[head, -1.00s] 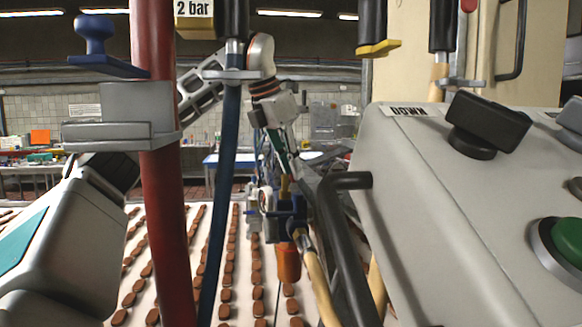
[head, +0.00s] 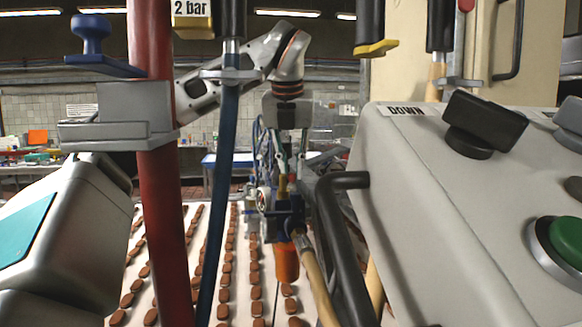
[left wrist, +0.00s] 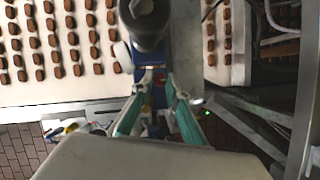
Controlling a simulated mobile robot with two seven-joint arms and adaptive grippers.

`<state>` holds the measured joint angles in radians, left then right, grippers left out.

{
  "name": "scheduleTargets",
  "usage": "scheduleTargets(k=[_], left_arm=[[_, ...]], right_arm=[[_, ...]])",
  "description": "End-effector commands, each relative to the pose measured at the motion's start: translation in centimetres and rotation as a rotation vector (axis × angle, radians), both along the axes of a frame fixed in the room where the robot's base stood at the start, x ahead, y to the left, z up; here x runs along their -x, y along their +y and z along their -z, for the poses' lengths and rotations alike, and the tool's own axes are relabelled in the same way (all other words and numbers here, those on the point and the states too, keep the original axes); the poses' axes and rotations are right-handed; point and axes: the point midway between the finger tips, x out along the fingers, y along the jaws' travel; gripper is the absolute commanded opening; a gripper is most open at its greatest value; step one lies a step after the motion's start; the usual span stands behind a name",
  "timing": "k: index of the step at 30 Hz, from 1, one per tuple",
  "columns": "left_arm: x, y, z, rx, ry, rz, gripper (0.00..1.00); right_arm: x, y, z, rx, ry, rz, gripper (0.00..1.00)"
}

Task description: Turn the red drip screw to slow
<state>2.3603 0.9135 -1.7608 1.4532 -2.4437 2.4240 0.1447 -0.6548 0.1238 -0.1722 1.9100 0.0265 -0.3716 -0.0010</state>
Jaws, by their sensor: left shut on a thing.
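My left gripper (head: 287,172) points down from above onto a blue valve fitting (head: 288,215), in the middle of the head view. Its teal fingers show in the left wrist view (left wrist: 161,84), with their tips close around a small red part, which I take to be the red drip screw (left wrist: 159,76). The gripper is shut on it, though the contact is small and partly hidden. In the head view the screw cannot be told apart from the fittings. An orange cup-like part (head: 286,262) hangs below the blue fitting. My right gripper is not in view.
A conveyor (head: 190,290) with rows of brown biscuits lies below. A red pipe (head: 160,210) and a dark blue hose (head: 222,170) stand in front. A grey control box (head: 420,190) labelled DOWN and a black handle (head: 340,240) crowd the right side.

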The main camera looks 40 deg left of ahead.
Motion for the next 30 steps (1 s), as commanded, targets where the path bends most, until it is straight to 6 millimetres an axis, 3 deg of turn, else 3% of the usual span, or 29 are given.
scheduleTargets(k=[21,22,24,30], left_arm=[[-0.02,-0.08,-0.04,0.001,0.0,-0.078,0.0],[-0.02,-0.08,-0.04,0.001,0.0,-0.078,0.2],[-0.02,-0.08,-0.04,0.001,0.0,-0.078,0.32],[-0.04,-0.07,-0.03,0.001,0.001,-0.077,0.32]], right_arm=[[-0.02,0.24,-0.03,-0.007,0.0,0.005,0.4],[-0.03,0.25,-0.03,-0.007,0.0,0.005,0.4],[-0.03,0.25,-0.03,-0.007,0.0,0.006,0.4],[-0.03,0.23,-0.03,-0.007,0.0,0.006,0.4]])
